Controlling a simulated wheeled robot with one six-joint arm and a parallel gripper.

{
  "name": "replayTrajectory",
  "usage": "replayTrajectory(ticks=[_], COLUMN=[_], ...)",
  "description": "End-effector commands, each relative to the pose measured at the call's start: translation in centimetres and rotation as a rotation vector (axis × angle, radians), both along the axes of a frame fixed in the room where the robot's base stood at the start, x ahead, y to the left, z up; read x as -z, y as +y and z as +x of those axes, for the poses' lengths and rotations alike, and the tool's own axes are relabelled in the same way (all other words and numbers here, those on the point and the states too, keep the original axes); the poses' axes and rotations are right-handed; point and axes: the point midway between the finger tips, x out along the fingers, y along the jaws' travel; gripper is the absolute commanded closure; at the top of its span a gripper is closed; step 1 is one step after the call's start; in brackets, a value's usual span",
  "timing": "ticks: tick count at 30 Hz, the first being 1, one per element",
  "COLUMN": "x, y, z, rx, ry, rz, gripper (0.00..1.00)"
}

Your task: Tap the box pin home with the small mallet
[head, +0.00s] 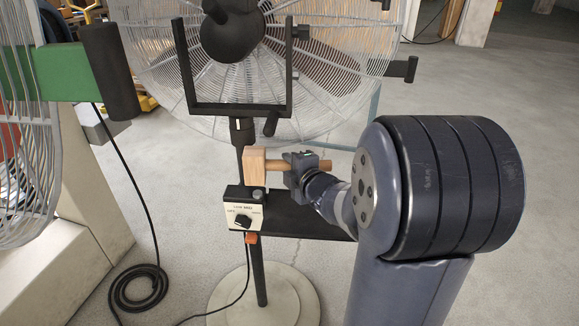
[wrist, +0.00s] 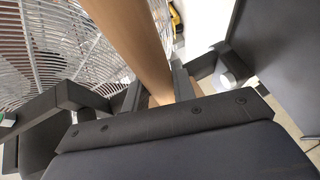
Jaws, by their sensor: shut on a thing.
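The small mallet has a pale wooden head (head: 255,165) and a round wooden handle (head: 325,165). My gripper (head: 298,168) is shut on the handle, to the right of the head. The handle also crosses the wrist view (wrist: 135,42), between my gripper's fingers (wrist: 155,92). The control box (head: 240,222) is cream-fronted with a black knob, fixed on the fan's stand. A short grey-green pin (head: 258,194) stands at the box's top right. The mallet head is just above the pin; I cannot tell whether they touch.
A large caged fan (head: 330,60) with a black yoke stands behind the box on a pole and round base (head: 290,300). A dark shelf (head: 310,222) lies behind and right of the box. A coiled black cable (head: 140,285) lies on the floor. Another fan cage (head: 30,190) stands left.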

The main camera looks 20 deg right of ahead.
Motion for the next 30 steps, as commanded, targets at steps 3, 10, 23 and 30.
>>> replayTrajectory(ticks=[3,10,23,30], x=[-1.4,-4.3,-6.1,-6.1], y=[0.0,0.0,0.0,0.0], z=[0.0,0.1,0.1,0.1], rx=[-0.001,0.001,0.0,0.0], ry=[-0.005,-0.006,-0.005,-0.005], rz=[0.0,0.0,0.002,0.002], gripper=[1.0,1.0,1.0,1.0])
